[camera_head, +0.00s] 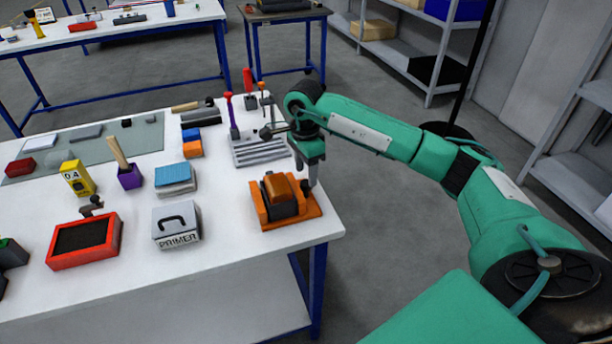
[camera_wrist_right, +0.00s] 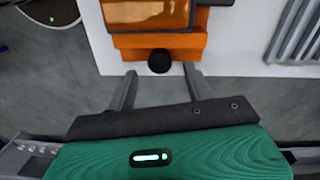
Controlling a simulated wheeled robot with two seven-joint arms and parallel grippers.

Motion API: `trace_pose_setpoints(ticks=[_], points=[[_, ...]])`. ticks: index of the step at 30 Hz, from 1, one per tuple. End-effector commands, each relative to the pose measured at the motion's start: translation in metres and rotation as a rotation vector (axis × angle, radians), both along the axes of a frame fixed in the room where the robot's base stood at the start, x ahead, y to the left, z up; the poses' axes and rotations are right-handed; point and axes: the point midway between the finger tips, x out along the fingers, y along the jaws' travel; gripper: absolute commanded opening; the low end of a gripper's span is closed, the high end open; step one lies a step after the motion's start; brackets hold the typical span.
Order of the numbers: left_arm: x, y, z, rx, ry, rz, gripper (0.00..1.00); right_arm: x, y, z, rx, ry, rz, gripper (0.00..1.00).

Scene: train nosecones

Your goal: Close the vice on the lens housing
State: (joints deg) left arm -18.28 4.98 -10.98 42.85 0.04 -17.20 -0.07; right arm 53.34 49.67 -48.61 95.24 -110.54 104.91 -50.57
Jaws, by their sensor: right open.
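The orange vice (camera_head: 306,212) stands at the right end of the white table; its orange body also shows at the top of the right wrist view (camera_wrist_right: 128,42). A glossy brown-orange block, seemingly the lens housing (camera_head: 278,187), sits in it and shows in the wrist view (camera_wrist_right: 148,14). Whether the jaws touch it, I cannot tell. A round black knob (camera_wrist_right: 159,61) sticks out of the vice's near side. My right gripper (camera_head: 311,183) is open beside that side, pointing down in the head view. In the wrist view its fingertips (camera_wrist_right: 160,74) flank the knob, apart from it. My left gripper is out of view.
A grey slotted rack (camera_head: 258,152) with upright tools stands behind the vice. A PRIMER box (camera_head: 176,224), blue-topped block (camera_head: 175,179) and red tray (camera_head: 84,241) stand to the left. Table edge is close to the vice; open floor lies right of it.

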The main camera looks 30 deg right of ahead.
Motion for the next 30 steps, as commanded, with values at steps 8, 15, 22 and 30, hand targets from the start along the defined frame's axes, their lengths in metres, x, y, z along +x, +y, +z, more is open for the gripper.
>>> trace_pose_setpoints(ticks=[8, 15, 22, 30], points=[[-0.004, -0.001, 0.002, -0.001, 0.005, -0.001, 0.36, -0.001, 0.0, -0.03, 0.001, 0.001, 0.0, 0.52], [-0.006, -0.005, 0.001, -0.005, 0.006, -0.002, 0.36, -0.001, 0.0, -0.033, 0.0, 0.0, 0.0, 0.52], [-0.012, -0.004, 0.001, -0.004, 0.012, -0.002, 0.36, -0.001, 0.0, -0.033, 0.001, 0.0, 0.0, 0.23], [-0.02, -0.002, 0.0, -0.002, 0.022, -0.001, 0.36, -0.001, 0.0, -0.033, 0.001, -0.001, -0.008, 0.08]])
